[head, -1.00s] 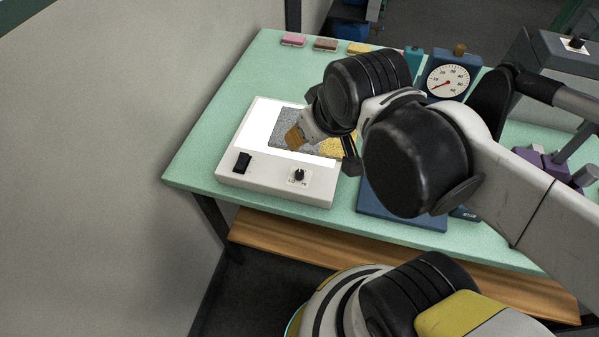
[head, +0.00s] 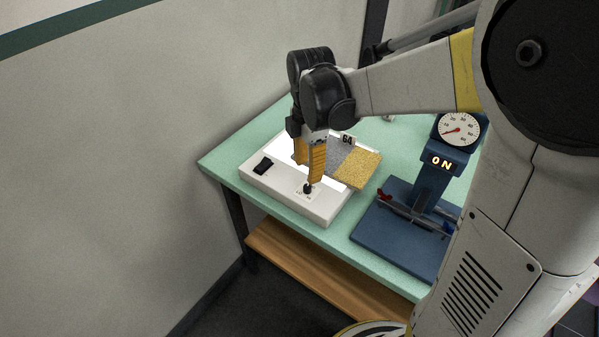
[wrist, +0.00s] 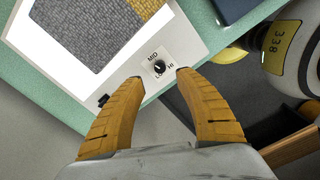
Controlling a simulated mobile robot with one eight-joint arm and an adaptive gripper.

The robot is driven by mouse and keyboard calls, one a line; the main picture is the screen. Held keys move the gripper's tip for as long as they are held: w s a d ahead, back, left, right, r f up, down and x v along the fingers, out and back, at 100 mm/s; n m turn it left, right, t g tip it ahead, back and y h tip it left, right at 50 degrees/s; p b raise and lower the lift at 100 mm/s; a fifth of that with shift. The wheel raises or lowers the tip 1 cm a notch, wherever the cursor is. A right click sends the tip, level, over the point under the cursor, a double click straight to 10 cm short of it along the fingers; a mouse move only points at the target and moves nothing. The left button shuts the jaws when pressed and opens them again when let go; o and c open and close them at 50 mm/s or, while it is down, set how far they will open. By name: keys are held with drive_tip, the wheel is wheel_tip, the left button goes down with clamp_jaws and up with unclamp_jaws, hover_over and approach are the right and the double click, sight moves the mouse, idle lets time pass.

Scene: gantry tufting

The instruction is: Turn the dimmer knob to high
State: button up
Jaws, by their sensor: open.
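The dimmer knob (head: 308,188) is a small black knob on the front of a white light box (head: 325,213). In the wrist view the knob (wrist: 158,67) sits on a white plate marked LO, MID and HI; its pointer is too small to read surely. My gripper (head: 309,172) points down over the box front, close to the knob. In the wrist view my gripper (wrist: 160,77) is open, its orange fingers apart on either side of the knob, with nothing held. I cannot tell how far above the knob the fingertips are.
A black rocker switch (head: 263,165) is on the box front, left of the knob. Grey and yellow tufted samples (head: 357,170) lie on its lit top. A blue gauge stand (head: 400,230) reading ON stands to the right on the green table (head: 225,160). A wall is left.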

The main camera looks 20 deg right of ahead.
sight(307, 186)
wheel_tip(307, 186, down, 7)
drive_tip(key=shift+f+b, duration=0.1)
drive_tip(key=shift+b, duration=1.1)
clamp_jaws()
